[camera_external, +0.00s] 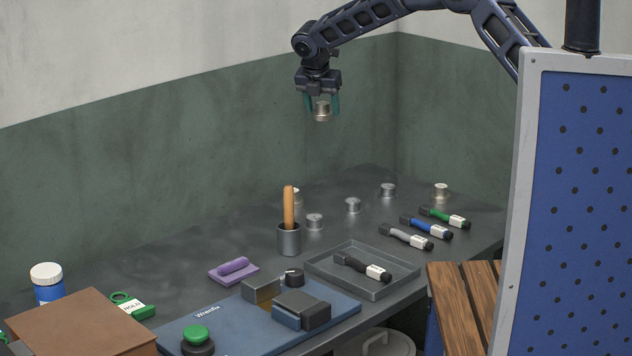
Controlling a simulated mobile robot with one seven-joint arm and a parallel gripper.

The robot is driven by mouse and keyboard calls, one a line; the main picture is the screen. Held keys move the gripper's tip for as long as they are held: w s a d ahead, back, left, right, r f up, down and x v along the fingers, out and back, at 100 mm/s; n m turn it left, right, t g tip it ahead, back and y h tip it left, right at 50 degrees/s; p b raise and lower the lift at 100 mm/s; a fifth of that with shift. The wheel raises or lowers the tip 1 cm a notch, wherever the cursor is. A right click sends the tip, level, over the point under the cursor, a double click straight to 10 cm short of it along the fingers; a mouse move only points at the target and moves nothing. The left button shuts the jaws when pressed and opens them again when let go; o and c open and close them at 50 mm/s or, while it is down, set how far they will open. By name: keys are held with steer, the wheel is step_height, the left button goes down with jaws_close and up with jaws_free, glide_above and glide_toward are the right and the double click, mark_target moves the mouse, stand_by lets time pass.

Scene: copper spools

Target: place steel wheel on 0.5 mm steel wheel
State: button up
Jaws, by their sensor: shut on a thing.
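My gripper (321,104) is high above the back of the table, shut on a small silvery metal wheel (322,113) with a slightly warm tint. The held wheel hangs between the teal fingertips, clear of everything. Several small metal wheels stand on the table below: one (314,220) right of the cup, one (353,204) near the middle, one (388,189) further back right. A taller, paler one (441,190) stands at far right. Another (296,196) is partly hidden behind the wooden handle. I cannot read any size marks, so I cannot tell which is 0.5 mm.
A metal cup (289,240) holds an upright wooden handle (288,207). A grey tray (350,284) holds a black marker (362,268). Several more markers lie right of it. A blue mat (240,333), purple block (233,270) and cardboard box (80,325) are in front. A blue pegboard (580,200) stands right.

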steer(key=s+a+r+n+y, duration=0.1)
steer(key=s+a+r+n, duration=0.2)
steer(key=s+a, duration=0.4)
steer(key=f, duration=1.3)
steer(key=a+f, duration=0.1)
steer(key=f, duration=0.6)
steer(key=shift+w, duration=0.25)
steer(key=shift+f, duration=0.15)
steer(key=o, duration=1.1)
steer(key=shift+f, duration=0.1)
steer(key=shift+c, duration=0.2)
steer(key=v, duration=1.2)
steer(key=shift+s, duration=0.15)
steer(key=shift+d+r, duration=0.15)
steer(key=shift+r, duration=0.05)
